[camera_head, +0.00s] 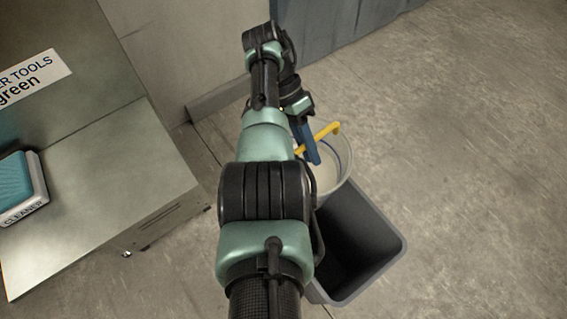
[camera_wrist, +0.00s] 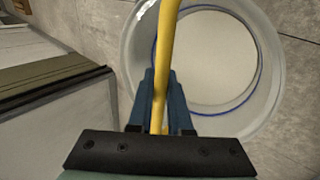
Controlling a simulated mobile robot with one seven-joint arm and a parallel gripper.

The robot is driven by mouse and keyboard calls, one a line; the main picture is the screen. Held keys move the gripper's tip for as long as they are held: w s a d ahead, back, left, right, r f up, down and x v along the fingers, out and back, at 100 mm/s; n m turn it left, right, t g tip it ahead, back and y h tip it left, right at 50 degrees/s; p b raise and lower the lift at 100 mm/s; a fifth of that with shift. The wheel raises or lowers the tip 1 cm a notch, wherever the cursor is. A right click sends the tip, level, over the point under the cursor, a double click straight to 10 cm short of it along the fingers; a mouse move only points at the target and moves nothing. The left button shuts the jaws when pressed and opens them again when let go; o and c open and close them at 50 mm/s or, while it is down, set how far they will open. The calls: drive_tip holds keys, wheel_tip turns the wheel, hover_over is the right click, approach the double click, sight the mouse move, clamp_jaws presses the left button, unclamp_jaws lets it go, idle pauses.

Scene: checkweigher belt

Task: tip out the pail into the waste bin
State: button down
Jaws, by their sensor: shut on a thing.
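The pail (camera_head: 341,172) is a pale, translucent round tub with a blue line inside and a yellow handle (camera_head: 323,132). In the wrist view the pail (camera_wrist: 272,70) shows from above with pale, flat-looking contents (camera_wrist: 208,58). My gripper (camera_head: 312,152) has blue fingers, shut on the yellow handle; they also show in the wrist view (camera_wrist: 160,100). The pail looks upright or only slightly tilted. The waste bin (camera_head: 392,228) is a dark grey, open rectangular bin on the floor, just nearer than the pail. The pail overlaps its far edge in the picture. My arm hides the bin's left part.
A metal bench (camera_head: 110,190) stands at the left, with a teal-topped box marked CLEANER (camera_head: 22,190) and a sign (camera_head: 30,75). A wall and a grey-blue panel (camera_head: 340,30) are at the back. The floor to the right (camera_head: 480,140) is clear.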

drive_tip(key=shift+d+r+m+y+p, duration=0.15)
drive_tip(key=shift+d+r+m+p, duration=0.1)
drive_tip(key=shift+d, duration=0.25)
drive_tip(key=shift+d+r+m+y+p, duration=0.15)
drive_tip(key=shift+d+r+p, duration=0.1)
drive_tip(key=shift+d, duration=0.2)
drive_tip(key=p, duration=0.3)
drive_tip(key=shift+s+d+f+t, duration=0.1)
drive_tip(key=shift+s+f+t, duration=0.05)
drive_tip(key=shift+t, duration=0.15)
drive_tip(key=p, duration=0.2)
drive_tip(key=t+y+p, duration=0.1)
drive_tip(key=p, duration=0.1)
drive_tip(key=shift+s+d+f, duration=0.15)
drive_tip(key=shift+f, duration=0.1)
drive_tip(key=shift+s+f+t+y+p, duration=0.2)
drive_tip(key=shift+t+y+p, duration=0.2)
drive_tip(key=shift+p, duration=0.4)
drive_tip(key=shift+d+p, duration=0.15)
drive_tip(key=shift+p, duration=0.4)
